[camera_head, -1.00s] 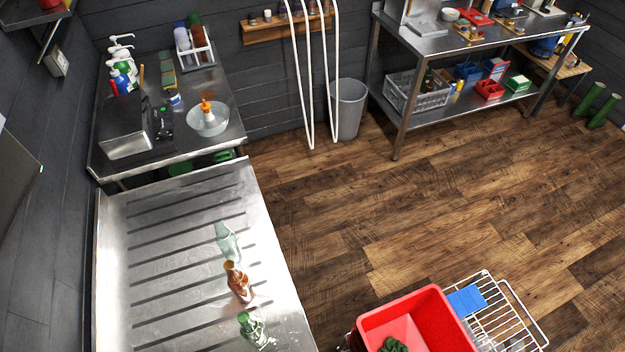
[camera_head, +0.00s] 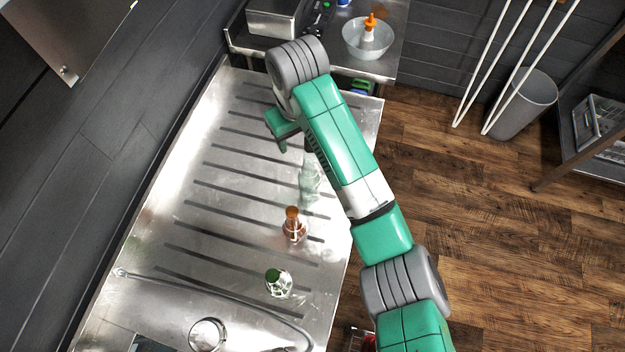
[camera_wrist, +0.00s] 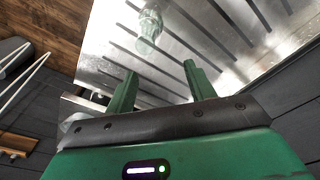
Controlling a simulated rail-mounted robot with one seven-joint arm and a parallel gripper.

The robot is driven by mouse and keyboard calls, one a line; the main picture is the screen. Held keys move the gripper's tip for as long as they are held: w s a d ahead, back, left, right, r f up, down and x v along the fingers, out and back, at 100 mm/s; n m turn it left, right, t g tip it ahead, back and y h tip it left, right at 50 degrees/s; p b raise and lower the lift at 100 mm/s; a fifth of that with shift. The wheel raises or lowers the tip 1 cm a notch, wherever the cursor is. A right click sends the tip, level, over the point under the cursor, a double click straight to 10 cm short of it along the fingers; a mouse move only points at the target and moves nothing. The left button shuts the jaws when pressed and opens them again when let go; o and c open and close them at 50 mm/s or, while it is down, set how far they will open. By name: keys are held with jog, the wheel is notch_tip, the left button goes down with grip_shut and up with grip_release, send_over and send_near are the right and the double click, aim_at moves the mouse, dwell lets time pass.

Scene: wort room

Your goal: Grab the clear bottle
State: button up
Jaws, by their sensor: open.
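The clear bottle (camera_head: 311,182) stands on the grooved steel drainboard (camera_head: 215,185), partly hidden by my arm in the head view. It is pale, greenish glass. My gripper (camera_head: 296,148) is over the drainboard, just beyond the bottle in the head view. In the wrist view my gripper (camera_wrist: 160,72) has its two green fingers spread with nothing between them. The clear bottle (camera_wrist: 149,26) shows past the fingertips, near the top edge and apart from them, closer to the line of the left finger.
An amber bottle (camera_head: 294,226) and a green bottle (camera_head: 279,284) stand in a row nearer the camera. A glass vessel (camera_head: 207,335) and a hose (camera_head: 215,292) are at the bottom. A bowl (camera_head: 368,42) is on the back counter. The drainboard's left side is clear.

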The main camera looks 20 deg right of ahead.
aim_at(309, 155)
jog(key=shift+s+d+f+g, duration=0.25)
jog(key=shift+s+d, duration=0.1)
jog(key=shift+d, duration=0.2)
jog(key=shift+s+d+f+g, duration=0.15)
jog(key=shift+s+d+g, duration=0.15)
jog(key=shift+d, duration=0.2)
jog(key=shift+s+a+f+p, duration=0.1)
jog(key=shift+s+f+p, duration=0.1)
jog(key=shift+f, duration=1.75)
jog(key=shift+s+a+f+p, duration=0.1)
jog(key=shift+f+p, duration=0.05)
jog(key=shift+f, duration=1.8)
grip_shut()
